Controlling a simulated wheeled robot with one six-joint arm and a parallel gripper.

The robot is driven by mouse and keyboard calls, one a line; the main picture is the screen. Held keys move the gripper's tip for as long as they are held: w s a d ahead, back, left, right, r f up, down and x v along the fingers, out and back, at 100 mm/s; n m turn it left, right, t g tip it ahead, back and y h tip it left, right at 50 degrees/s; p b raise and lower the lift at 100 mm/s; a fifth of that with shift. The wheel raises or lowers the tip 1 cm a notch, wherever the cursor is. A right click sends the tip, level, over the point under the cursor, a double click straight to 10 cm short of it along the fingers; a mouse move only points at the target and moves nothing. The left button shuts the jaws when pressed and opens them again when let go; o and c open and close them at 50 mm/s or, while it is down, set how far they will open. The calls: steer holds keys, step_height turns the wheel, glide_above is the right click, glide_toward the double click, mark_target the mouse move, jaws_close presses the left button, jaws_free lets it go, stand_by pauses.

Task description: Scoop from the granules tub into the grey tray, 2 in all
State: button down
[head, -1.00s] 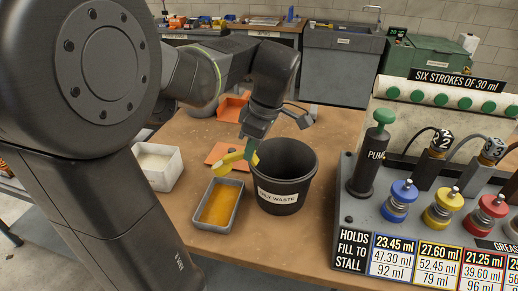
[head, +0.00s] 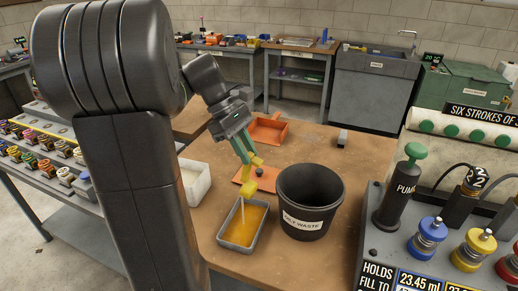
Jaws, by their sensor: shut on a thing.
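My gripper (head: 246,155), with green fingers, is shut on a yellow scoop (head: 251,190). The scoop hangs over the far end of the grey tray (head: 224,238), and a thin pale streak runs down from it into the tray. The tray's floor looks orange-yellow; I cannot tell how much lies in it. A white open tub (head: 204,189), which seems to be the granules tub, stands left of the tray. It is partly hidden behind my arm and its contents barely show.
A black waste bin (head: 307,214) stands right beside the tray. An orange flat piece (head: 241,180) and an orange open tray (head: 267,132) lie behind. A pump panel (head: 385,245) bounds the right. The bench's back right is mostly clear.

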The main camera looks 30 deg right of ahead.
steer(key=w+a+f+g+h+p, duration=0.3)
steer(key=w+a+g+h+p, duration=0.2)
steer(key=w+a+g+p, duration=0.1)
steer(key=shift+w+f+g+p, duration=0.35)
steer(key=shift+w+g+p, duration=0.45)
steer(key=shift+w+p, duration=0.55)
steer(key=shift+r, duration=0.1)
stand_by(1.4)
